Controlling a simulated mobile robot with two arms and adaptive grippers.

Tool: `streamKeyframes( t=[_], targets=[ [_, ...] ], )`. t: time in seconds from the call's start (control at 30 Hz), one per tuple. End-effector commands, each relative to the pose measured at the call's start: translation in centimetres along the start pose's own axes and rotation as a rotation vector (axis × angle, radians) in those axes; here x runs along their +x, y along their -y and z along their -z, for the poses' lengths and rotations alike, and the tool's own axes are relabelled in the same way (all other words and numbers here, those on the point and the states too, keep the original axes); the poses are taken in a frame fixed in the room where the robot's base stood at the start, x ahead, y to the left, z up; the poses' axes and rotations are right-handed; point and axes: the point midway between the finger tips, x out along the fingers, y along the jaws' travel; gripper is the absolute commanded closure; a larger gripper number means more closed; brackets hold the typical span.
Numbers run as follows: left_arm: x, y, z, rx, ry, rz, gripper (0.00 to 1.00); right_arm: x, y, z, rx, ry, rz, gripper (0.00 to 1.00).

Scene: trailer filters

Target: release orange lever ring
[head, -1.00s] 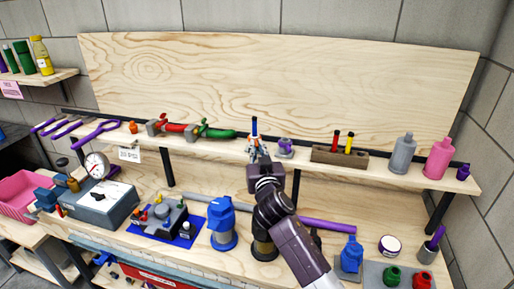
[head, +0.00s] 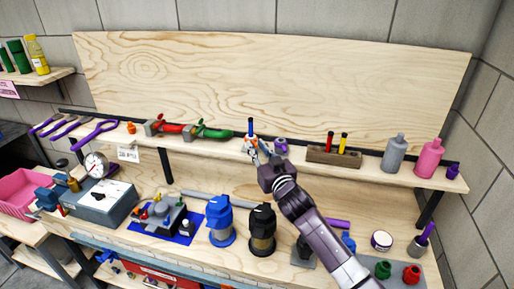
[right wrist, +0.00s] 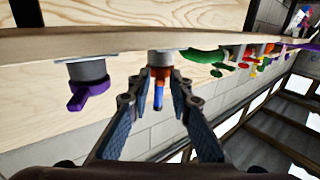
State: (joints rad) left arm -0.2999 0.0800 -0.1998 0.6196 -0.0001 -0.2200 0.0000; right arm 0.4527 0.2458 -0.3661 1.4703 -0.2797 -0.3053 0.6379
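The orange lever ring (head: 250,141) sits at the shelf's edge, with its blue lever (head: 250,127) pointing up in the head view. In the right wrist view the shelf appears upside down: the orange ring (right wrist: 160,74) is under a grey collar and the blue lever (right wrist: 158,98) hangs down. My right gripper (head: 256,151) is close to the ring, coming from the front right. In the right wrist view its two fingers (right wrist: 153,90) are spread, with the ring and lever seen between and beyond their tips. No grip on the ring shows. My left gripper is out of view.
A purple-lever fitting (head: 281,146) stands just right of the ring. A green-handled valve (head: 210,132) is to the left, and a wooden block with red and yellow pieces (head: 333,156) to the right. Blue (head: 220,222) and black (head: 262,229) canisters stand on the bench below.

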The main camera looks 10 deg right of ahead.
Motion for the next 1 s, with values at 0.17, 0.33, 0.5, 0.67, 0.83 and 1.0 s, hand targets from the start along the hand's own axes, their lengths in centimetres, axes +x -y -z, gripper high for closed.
streamKeyframes(
  t=[0.17, 0.33, 0.5, 0.67, 0.83, 1.0],
  targets=[
    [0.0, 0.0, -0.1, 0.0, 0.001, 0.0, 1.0, 0.0, 0.0, 0.0, 0.0, 0.0, 0.0, 0.74],
    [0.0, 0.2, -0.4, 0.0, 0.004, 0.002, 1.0, -0.1, 0.0, 0.0, 0.0, 0.0, 0.0, 0.74],
    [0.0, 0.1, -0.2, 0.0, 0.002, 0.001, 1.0, -1.3, 0.0, -0.1, 0.001, 0.001, -0.001, 0.74],
    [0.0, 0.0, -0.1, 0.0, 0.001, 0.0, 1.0, -3.8, 0.0, -0.1, 0.0, 0.002, 0.0, 0.74],
    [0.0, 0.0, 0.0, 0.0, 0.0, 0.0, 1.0, -7.0, 0.0, -0.2, 0.001, 0.002, 0.0, 0.74],
    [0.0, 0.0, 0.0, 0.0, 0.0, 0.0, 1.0, -9.8, 0.0, -0.1, 0.001, 0.002, 0.0, 0.74]
  ],
)
